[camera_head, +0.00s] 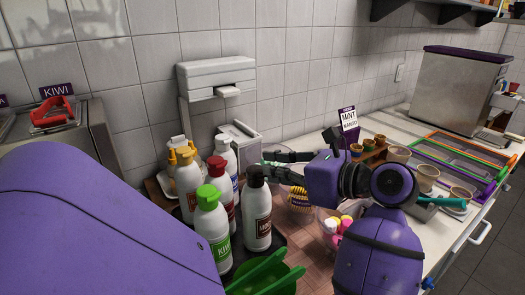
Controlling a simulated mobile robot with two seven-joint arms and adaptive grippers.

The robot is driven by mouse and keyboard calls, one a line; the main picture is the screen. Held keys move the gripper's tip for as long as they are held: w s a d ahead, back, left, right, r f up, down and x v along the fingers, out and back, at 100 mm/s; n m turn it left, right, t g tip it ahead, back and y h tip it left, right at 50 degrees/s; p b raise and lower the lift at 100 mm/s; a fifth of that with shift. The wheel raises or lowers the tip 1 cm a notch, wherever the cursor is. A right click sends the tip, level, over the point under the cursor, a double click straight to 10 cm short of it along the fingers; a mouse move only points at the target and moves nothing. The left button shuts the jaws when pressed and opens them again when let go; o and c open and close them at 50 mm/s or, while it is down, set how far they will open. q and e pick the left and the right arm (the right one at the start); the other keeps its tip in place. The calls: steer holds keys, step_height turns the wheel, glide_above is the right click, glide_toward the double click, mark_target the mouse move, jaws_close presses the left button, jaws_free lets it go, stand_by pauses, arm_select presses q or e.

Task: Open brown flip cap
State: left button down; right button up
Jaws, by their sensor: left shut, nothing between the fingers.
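The bottle with the dark brown cap (255,176) is white with a brown label (262,226). It stands upright at the front right of a group of bottles. I cannot tell from this view whether its flip cap is up or down. My left gripper (268,163) is beside and slightly behind the cap, its fingers pointing left. It is shut with nothing held. Whether the fingertips touch the cap is unclear. My right gripper is not in view.
A green-capped kiwi bottle (212,224), a red-capped bottle (218,180) and other bottles crowd the left side. Green tongs-like handles (265,270) lie in front. Cups (428,174) and a colourful rack (462,160) are on the right. A tiled wall is behind.

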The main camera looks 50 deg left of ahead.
arm_select(q)
steer(key=shift+s+a+r, duration=0.1)
steer(key=shift+a+r, duration=0.1)
steer(key=shift+a, duration=0.15)
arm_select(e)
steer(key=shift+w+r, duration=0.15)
arm_select(q)
steer(key=shift+a, duration=0.1)
steer(key=w+d+r, duration=0.1)
steer(key=d+r, duration=0.4)
steer(key=d, duration=0.1)
steer(key=shift+w+d+p, duration=0.25)
steer(key=shift+w+p, duration=0.05)
steer(key=shift+p, duration=0.1)
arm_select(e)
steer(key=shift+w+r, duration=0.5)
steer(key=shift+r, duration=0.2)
